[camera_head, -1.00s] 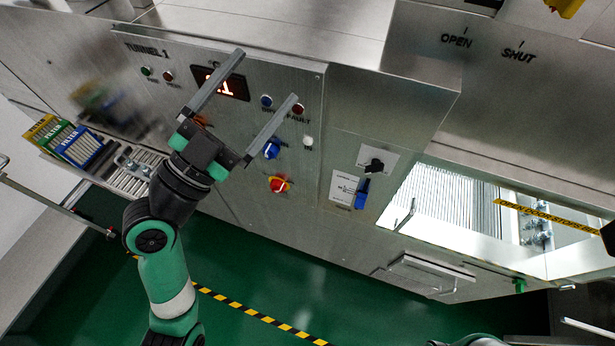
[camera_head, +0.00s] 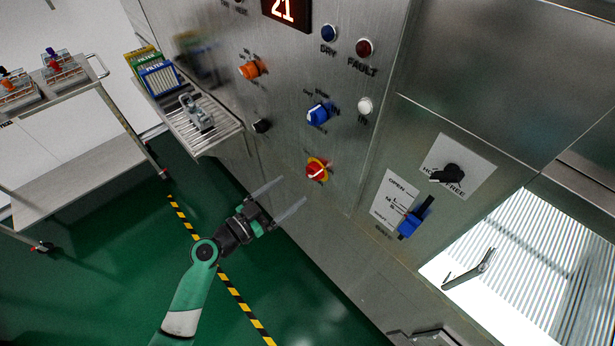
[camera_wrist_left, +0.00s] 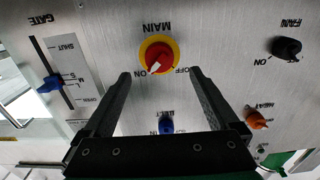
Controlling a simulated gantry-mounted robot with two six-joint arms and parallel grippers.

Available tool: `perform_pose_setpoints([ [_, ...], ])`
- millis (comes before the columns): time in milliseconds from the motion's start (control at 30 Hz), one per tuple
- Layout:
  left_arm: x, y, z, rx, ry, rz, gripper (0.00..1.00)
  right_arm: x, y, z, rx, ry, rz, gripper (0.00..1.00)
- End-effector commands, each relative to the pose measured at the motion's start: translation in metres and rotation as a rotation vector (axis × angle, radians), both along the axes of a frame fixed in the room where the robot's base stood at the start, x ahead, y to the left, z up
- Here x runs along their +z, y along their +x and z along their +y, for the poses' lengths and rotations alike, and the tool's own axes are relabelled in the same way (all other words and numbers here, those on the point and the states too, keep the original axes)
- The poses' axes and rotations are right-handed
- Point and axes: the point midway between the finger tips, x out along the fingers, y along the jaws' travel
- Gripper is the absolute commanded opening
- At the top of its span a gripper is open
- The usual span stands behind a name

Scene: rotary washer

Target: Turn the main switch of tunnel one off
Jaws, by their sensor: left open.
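The main switch (camera_head: 317,169) is a red knob on a yellow ring, low on the steel control panel. In the left wrist view the main switch (camera_wrist_left: 160,52) appears upside down under the label MAIN, and its white mark points toward ON. My left gripper (camera_head: 293,190) is open and empty, its two long fingers pointing at the panel just below and left of the switch. In the left wrist view the fingers of my left gripper (camera_wrist_left: 160,75) lie on either side of the switch's lower part, apart from it. My right gripper is not in view.
Near the switch are a blue selector (camera_head: 318,114), an orange knob (camera_head: 250,69), a black fan knob (camera_head: 261,126) and a blue gate lever (camera_head: 413,219). A roller shelf (camera_head: 207,131) with filters juts out at left. A cart (camera_head: 80,115) stands beyond it.

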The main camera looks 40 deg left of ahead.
Motion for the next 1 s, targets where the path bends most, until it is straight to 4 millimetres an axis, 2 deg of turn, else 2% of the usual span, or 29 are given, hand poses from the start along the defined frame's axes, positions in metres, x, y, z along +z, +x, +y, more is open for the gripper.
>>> perform_pose_setpoints([
  [100,0.002,0.029,-0.002,-0.005,0.001,-0.001,0.94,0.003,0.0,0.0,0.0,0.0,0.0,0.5],
  [300,0.0,0.064,-0.003,-0.002,0.0,-0.001,0.94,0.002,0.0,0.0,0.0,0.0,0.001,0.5],
  [433,0.0,0.073,-0.003,-0.001,0.001,0.0,0.94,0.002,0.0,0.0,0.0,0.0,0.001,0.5],
  [667,0.0,0.074,-0.003,-0.001,0.0,0.0,0.94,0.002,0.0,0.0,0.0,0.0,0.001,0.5],
  [767,0.0,0.074,-0.003,-0.001,0.0,0.0,0.8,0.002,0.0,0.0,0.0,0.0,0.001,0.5],
  [1000,0.0,0.074,-0.003,0.0,0.0,0.0,0.36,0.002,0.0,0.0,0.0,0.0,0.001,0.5],
])
